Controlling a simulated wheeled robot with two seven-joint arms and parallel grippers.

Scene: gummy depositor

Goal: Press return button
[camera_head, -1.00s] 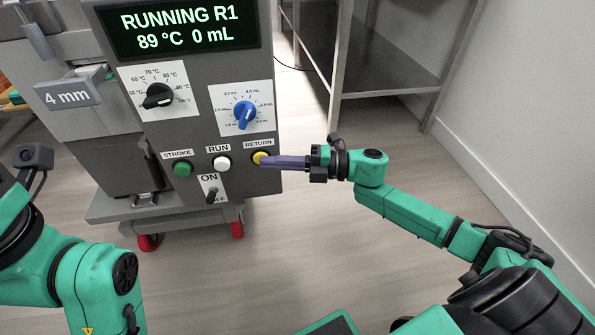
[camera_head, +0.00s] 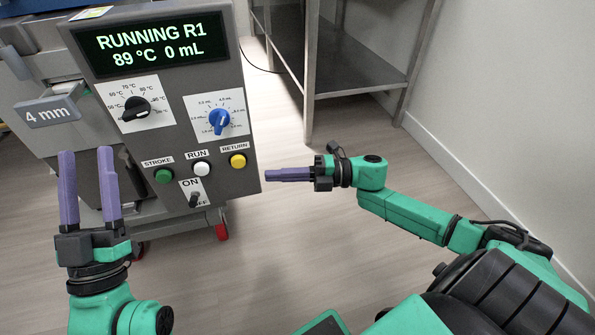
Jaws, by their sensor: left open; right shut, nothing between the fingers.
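The yellow RETURN button (camera_head: 238,161) is on the lower right of the grey machine's control panel (camera_head: 222,75). My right gripper (camera_head: 268,175) is shut and empty. Its purple fingertips point left and sit to the right of the panel, apart from the button. My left gripper (camera_head: 85,158) is open and empty, its two purple fingers pointing up in front of the machine's left part. The display (camera_head: 150,45) reads RUNNING R1, 89 °C, 0 mL.
The white RUN button (camera_head: 202,168), green STROKE button (camera_head: 163,176) and ON/OFF switch (camera_head: 195,199) are close to the RETURN button. A black dial (camera_head: 136,107) and a blue dial (camera_head: 219,119) are above. A metal shelf (camera_head: 350,65) stands behind to the right.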

